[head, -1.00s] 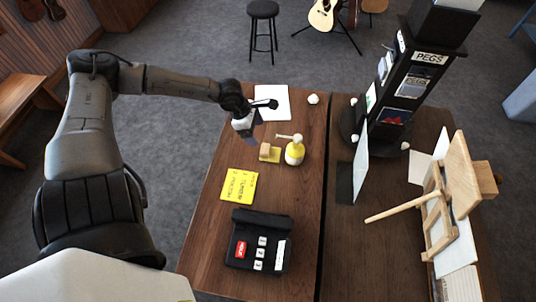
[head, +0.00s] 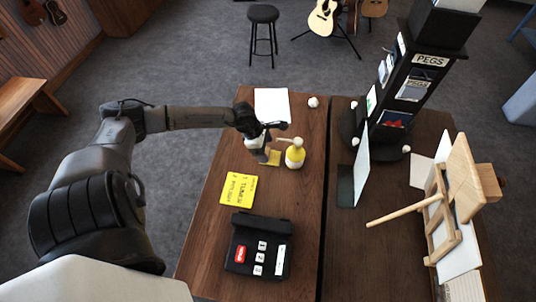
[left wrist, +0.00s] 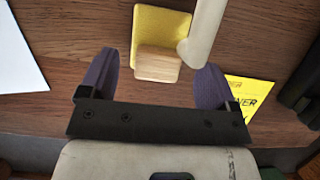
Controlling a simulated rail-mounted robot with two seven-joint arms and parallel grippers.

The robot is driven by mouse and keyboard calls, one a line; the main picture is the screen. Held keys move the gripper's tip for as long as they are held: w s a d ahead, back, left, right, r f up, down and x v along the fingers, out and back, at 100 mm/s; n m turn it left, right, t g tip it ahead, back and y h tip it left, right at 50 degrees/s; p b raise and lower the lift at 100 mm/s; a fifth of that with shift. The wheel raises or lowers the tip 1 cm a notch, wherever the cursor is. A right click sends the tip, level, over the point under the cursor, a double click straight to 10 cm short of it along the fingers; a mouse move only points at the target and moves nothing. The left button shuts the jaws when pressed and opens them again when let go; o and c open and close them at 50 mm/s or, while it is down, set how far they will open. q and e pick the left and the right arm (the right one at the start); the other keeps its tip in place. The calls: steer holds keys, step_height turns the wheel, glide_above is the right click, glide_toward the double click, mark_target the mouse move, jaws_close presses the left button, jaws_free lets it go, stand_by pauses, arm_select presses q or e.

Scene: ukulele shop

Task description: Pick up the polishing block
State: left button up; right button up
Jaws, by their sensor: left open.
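The polishing block (left wrist: 158,66) is a small pale wooden block with a yellow pad (left wrist: 160,24) beside it, on the brown table; whether the block rests on the pad or is fixed to it I cannot tell. In the head view my left gripper (head: 262,153) is over the block and mostly hides it, and the yellow pad (head: 274,157) shows beside it. In the left wrist view my left gripper (left wrist: 157,70) is open, its two dark fingers on either side of the block with gaps visible. My right gripper is not in view.
A yellow and white pump bottle (head: 295,155) stands close on the right; its white spout (left wrist: 204,30) passes near the right finger. A yellow sign (head: 238,190), a card terminal (head: 258,245) and white paper (head: 272,104) lie around. A dark peg stand (head: 405,95) rises at right.

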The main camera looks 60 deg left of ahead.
mark_target(268, 152)
arm_select(q)
steer(key=shift+p+x, duration=0.3)
steer(key=shift+x, duration=1.25)
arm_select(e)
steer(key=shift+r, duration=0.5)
arm_select(q)
steer(key=shift+c, duration=1.3)
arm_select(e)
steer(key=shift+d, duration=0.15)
arm_select(q)
steer(key=c, duration=0.5)
steer(key=shift+r, duration=0.15)
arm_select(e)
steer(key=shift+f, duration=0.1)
